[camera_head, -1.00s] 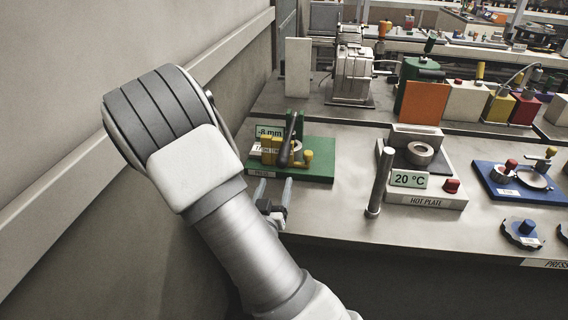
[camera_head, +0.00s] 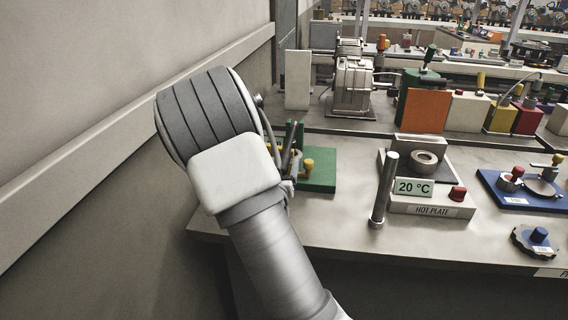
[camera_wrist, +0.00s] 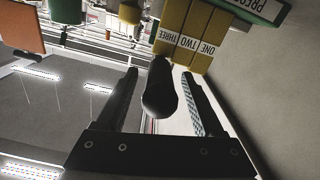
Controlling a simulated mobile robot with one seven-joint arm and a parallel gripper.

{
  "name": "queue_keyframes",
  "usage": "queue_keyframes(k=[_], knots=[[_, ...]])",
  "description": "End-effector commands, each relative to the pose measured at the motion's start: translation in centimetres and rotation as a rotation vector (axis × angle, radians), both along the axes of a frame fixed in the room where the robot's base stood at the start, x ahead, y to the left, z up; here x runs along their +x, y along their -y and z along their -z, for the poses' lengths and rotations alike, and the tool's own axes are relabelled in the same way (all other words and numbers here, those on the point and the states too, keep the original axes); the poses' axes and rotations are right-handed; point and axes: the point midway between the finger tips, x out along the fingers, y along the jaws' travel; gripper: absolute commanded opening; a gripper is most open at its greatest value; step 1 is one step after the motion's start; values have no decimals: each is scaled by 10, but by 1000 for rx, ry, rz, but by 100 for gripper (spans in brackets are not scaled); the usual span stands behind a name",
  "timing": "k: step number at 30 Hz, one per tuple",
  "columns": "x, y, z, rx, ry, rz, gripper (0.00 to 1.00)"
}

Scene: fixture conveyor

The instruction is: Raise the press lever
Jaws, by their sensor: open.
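The press is a green base (camera_head: 320,184) with yellow parts, at the left end of the bench in the head view. Its dark lever (camera_head: 288,150) stands steeply, and my arm hides much of the press. In the wrist view, which is upside down, the black lever handle (camera_wrist: 159,97) points toward the camera. My gripper (camera_wrist: 159,74) is open, with one finger on each side of the handle. A gap shows on both sides of it. Yellow blocks (camera_wrist: 187,38) labelled ONE, TWO and THREE lie just beyond the fingertips, beside the green base edge (camera_wrist: 255,8).
A hot plate (camera_head: 432,203) reading 20 °C stands right of the press, with a grey upright cylinder (camera_head: 384,190) at its left. A blue fixture (camera_head: 520,188) is farther right. A wall (camera_head: 90,80) runs close along the left. An orange panel (camera_head: 426,110) stands behind.

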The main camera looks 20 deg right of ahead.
Motion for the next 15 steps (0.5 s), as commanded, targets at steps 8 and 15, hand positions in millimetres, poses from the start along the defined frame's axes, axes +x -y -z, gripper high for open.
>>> queue_keyframes(k=[8, 15], knots=[[8, 6, 0, 1, -1, 0, 69], [8, 6, 0, 1, -1, 0, 55]])
